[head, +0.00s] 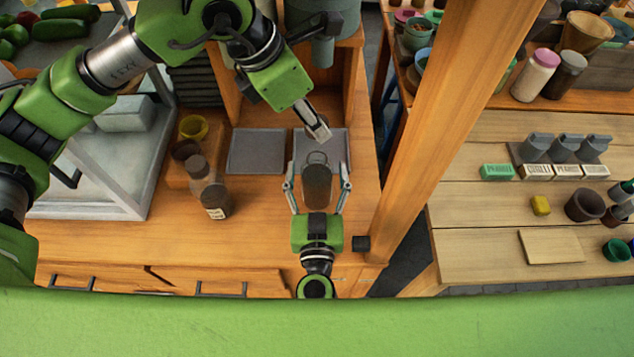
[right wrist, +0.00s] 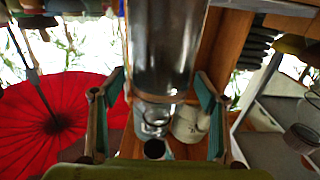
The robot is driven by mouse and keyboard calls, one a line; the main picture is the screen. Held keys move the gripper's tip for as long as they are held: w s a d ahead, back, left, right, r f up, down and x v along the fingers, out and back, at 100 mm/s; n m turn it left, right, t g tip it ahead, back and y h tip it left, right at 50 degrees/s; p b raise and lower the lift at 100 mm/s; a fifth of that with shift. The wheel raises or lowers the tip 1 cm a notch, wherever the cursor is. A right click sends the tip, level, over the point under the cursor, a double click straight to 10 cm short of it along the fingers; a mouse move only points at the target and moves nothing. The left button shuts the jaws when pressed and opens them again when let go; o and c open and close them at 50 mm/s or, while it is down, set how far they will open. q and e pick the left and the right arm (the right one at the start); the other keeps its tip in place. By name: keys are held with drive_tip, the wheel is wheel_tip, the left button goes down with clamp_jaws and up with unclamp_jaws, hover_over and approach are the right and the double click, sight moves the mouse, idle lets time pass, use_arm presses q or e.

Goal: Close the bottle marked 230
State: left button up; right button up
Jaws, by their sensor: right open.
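A dark cylindrical bottle (head: 317,186) with a thin wire-like loop at its top stands on the wooden worktop. I cannot read a 230 on it. My right gripper (head: 317,196) is open, with one finger on each side of this bottle. In the right wrist view a large shiny grey cylinder (right wrist: 165,50) shows between the spread fingers (right wrist: 158,100). My left gripper (head: 320,132) points down just above and behind the bottle; its fingers look close together, seen edge-on. Another brown bottle (head: 215,200) with a pale label, too small to read, stands to the left.
Two grey square plates (head: 257,152) lie on the worktop. A yellow cup (head: 193,127) stands at the back left. A wooden post (head: 432,130) rises on the right, with a plank table (head: 480,215) of pots and labelled blocks beyond. The worktop's front left is clear.

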drive_tip(key=c, duration=1.7)
use_arm(q)
drive_tip(key=shift+f, duration=2.5)
drive_tip(key=shift+f, duration=0.9)
drive_tip(key=shift+f, duration=0.5)
